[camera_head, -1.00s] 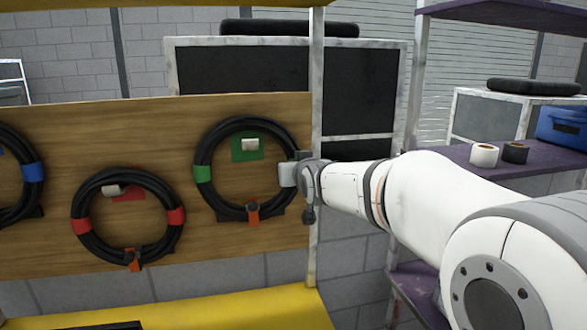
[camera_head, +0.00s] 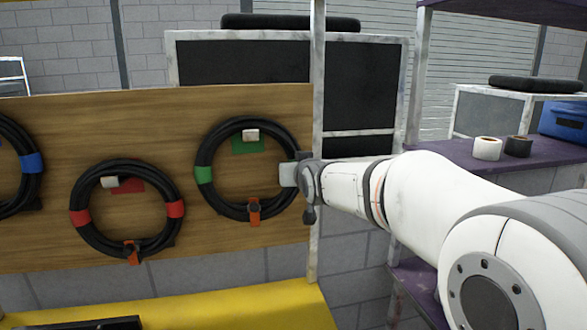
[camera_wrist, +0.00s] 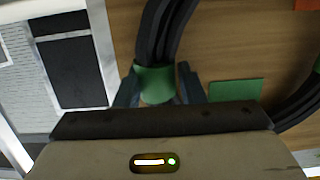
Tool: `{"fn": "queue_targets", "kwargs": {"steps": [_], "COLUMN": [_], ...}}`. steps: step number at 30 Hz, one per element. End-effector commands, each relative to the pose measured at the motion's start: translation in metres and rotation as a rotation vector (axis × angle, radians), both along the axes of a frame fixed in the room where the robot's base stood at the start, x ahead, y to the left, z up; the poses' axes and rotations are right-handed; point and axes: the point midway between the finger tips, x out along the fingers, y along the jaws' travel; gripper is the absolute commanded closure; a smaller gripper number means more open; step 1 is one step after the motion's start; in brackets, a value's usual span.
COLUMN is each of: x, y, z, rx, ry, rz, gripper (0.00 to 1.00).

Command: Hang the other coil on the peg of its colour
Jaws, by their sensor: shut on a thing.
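The black coil with green tape (camera_head: 203,175) is upright against the wooden board. My gripper (camera_head: 290,174) is shut on its right side; in the wrist view my two fingers (camera_wrist: 157,90) straddle its green band (camera_wrist: 154,76). The pale peg (camera_head: 250,134) with the green patch (camera_head: 248,147) behind it shows inside the ring, close under its top. I cannot tell whether the coil touches the peg. The black coil with red tape (camera_head: 80,218) is to the left, around the pale peg (camera_head: 109,182) at the red patch (camera_head: 130,185).
A black coil with blue tape (camera_head: 32,163) is cut off at the left edge. A metal post (camera_head: 316,150) stands at the board's right edge. A purple shelf (camera_head: 470,157) with tape rolls (camera_head: 487,148) is at right. A yellow surface (camera_head: 240,303) lies below the board.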

Motion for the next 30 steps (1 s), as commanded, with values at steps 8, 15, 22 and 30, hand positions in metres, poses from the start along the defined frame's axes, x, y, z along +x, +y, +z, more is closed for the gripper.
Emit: {"fn": "queue_targets", "kwargs": {"steps": [8, 15, 22, 30], "x": [0.000, 0.000, 0.000, -0.025], "y": [0.000, 0.000, 0.000, -0.007], "z": [0.002, 0.002, -0.004, 0.003], "rx": [0.004, 0.002, -0.005, -0.001], "ry": [-0.004, -0.003, 0.006, 0.000], "rz": [-0.001, 0.000, 0.001, 0.000], "gripper": [0.59, 0.40, 0.39, 0.39]}}
